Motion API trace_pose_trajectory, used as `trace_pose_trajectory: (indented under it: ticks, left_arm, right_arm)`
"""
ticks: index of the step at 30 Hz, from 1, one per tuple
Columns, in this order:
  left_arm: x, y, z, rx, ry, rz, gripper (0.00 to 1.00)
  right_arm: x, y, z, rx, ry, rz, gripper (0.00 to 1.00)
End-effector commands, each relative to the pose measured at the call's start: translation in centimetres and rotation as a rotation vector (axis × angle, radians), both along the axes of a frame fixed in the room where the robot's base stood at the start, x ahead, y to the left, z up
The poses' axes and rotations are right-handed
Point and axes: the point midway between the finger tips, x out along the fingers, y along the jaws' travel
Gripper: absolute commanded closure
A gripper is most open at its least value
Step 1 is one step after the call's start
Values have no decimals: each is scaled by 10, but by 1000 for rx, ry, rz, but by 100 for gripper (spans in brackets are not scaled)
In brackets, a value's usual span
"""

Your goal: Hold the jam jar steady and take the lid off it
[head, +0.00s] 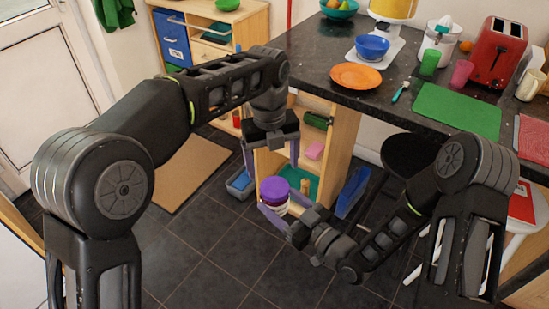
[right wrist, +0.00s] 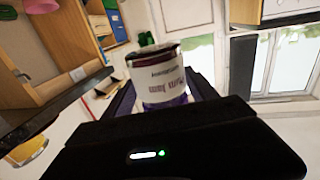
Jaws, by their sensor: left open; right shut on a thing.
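In the right wrist view the jar (right wrist: 165,82) shows upside down between the fingers, with a printed label. My left gripper (head: 271,170) is open above the jar, pointing down. Its two purple fingers are spread wide, one to each side over the lid, and seem not to touch it. The jar's lower part is partly hidden by the right fingers.
A dark counter (head: 340,48) on the right carries an orange plate (head: 356,76), a green board (head: 457,110) and a red toaster (head: 496,55). An open wooden shelf (head: 338,150) stands behind the jar. The tiled floor below is mostly clear.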

Motion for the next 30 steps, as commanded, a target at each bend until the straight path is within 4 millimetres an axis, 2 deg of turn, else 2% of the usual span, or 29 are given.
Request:
trace_pose_trajectory:
  ticks: [1,5,17,23,30]
  left_arm:
    - [-3,-3,9,15,-4,-47,17]
    - [-7,-4,20,38,-2,-113,17]
    - [-8,-4,18,40,0,-119,17]
    - [-8,-4,1,41,3,-118,17]
    - [-8,-4,-36,41,3,-118,17]
  right_arm:
    - [0,0,1,1,-3,0,100]
    - [0,0,1,1,-3,0,100]
    - [0,0,1,1,-3,0,100]
    - [0,0,1,1,-3,0,100]
    - [0,0,1,1,-3,0,100]
